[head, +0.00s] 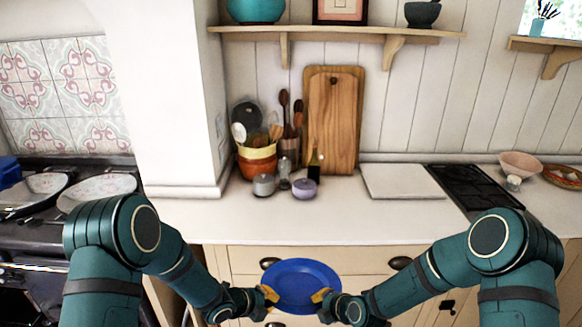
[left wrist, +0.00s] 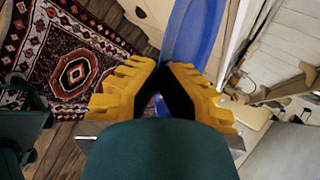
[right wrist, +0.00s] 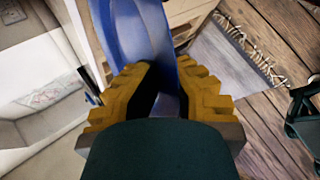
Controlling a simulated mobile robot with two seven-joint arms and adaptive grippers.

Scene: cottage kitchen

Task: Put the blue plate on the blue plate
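A blue plate (head: 302,284) is held in front of the counter's drawers, below the countertop's front edge. My left gripper (head: 268,294) is shut on its left rim, and my right gripper (head: 322,297) is shut on its right rim. The plate runs between the yellow fingers in the left wrist view (left wrist: 190,35) and in the right wrist view (right wrist: 140,35). The plate looks empty. I cannot make out a second blue plate; a blue thing (head: 9,171) is cut off at the far left edge.
The countertop (head: 330,220) has clear room along its front. Behind are a utensil pot (head: 257,165), small jars, a dark bottle (head: 314,162), a wooden board (head: 332,120) and a white slab (head: 402,182). A black hob (head: 470,186) and pink bowl (head: 520,164) are at right.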

